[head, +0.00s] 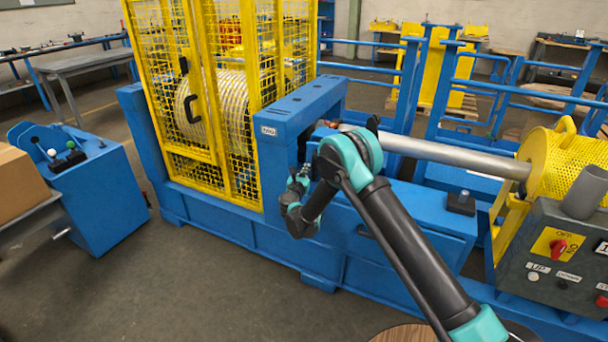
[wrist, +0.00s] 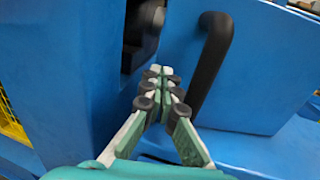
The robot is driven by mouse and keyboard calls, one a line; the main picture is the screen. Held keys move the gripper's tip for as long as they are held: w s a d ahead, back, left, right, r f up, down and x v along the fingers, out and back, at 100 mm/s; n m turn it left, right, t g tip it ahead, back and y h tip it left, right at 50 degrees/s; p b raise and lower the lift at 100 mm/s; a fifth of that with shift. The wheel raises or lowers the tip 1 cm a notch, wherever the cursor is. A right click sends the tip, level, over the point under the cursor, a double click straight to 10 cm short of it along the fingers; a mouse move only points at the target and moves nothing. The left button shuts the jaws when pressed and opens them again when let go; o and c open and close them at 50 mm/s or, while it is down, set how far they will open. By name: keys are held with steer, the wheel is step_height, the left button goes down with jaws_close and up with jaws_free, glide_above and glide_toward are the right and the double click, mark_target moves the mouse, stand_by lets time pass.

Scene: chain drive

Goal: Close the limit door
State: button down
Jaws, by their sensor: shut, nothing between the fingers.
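A blue panel (wrist: 255,75) with a curved black handle (wrist: 212,60) fills the right of the wrist view; I take it for the limit door, though no label shows. In the head view a blue panel (head: 425,212), apparently the same one, juts from the machine's front right of my gripper. My gripper (wrist: 162,75) is shut and empty, its fingertips just left of the handle; I cannot tell whether they touch anything. In the head view my gripper (head: 300,180) is at the opening below the blue frame, and my arm covers part of the panel.
A blue upright (wrist: 65,70) stands close on the left, with a dark round part (wrist: 142,35) in the gap. A yellow mesh guard (head: 215,150) is left of my arm. Open floor (head: 190,290) lies front left.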

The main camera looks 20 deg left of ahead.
mark_target(308, 162)
steer(key=shift+w, duration=0.2)
steer(key=w, duration=0.2)
steer(key=w+a, duration=0.1)
steer(key=w, duration=0.2)
steer(key=shift+w+a, duration=0.15)
steer(key=shift+w, duration=0.05)
steer(key=shift+w+r, duration=0.1)
steer(key=shift+w, duration=0.1)
